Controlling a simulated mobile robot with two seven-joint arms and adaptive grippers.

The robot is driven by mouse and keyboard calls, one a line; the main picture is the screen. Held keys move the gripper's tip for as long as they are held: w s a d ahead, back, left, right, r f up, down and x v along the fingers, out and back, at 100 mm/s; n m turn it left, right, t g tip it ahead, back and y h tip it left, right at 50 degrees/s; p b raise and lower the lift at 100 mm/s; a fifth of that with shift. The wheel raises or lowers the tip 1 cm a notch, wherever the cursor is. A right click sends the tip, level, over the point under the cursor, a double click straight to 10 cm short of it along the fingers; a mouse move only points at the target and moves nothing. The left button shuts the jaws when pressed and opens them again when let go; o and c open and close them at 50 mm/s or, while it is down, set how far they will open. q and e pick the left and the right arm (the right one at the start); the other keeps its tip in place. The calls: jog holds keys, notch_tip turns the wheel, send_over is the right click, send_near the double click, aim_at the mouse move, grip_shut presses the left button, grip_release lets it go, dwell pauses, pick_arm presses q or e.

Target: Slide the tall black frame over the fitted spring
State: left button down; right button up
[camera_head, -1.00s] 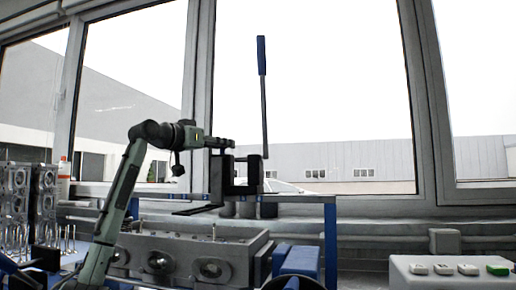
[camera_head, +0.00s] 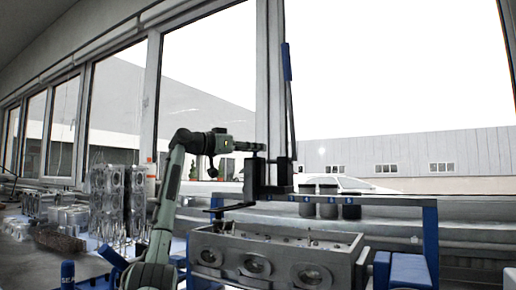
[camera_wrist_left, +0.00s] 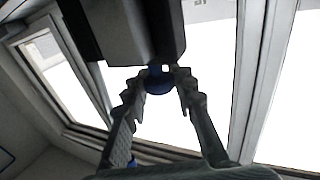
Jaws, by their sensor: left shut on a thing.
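My left gripper (camera_head: 262,147) is shut on the tall black frame (camera_head: 254,178), which has a long upright lever with a blue handle (camera_head: 286,62). The frame is upright above the grey metal engine block (camera_head: 232,251), its lower arm reaching left over the block's top edge. In the left wrist view the gripper fingers (camera_wrist_left: 158,72) close in below the dark body of the frame (camera_wrist_left: 135,30), with a round blue part between them. The fitted spring cannot be made out among the small parts on the block's top. My right gripper is not in view.
Blue posts (camera_head: 431,245) with a crossbar stand around the block. Several grey and dark cups (camera_head: 328,205) sit behind it. Racks of metal parts (camera_head: 112,200) stand at the left. A blue part (camera_head: 408,270) is at the front right. Windows line the back.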

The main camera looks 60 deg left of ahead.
pick_arm(q)
jog(key=shift+s+a, duration=0.15)
jog(key=c, duration=1.6)
grip_release()
jog(key=o, duration=0.3)
jog(key=shift+s+a, duration=0.1)
jog(key=shift+a, duration=0.05)
jog(key=shift+o, duration=0.2)
jog(key=shift+s+d, duration=0.2)
jog(key=shift+s, duration=0.25)
jog(key=s+d, duration=0.1)
jog(key=s, duration=1)
jog(key=shift+d, duration=0.3)
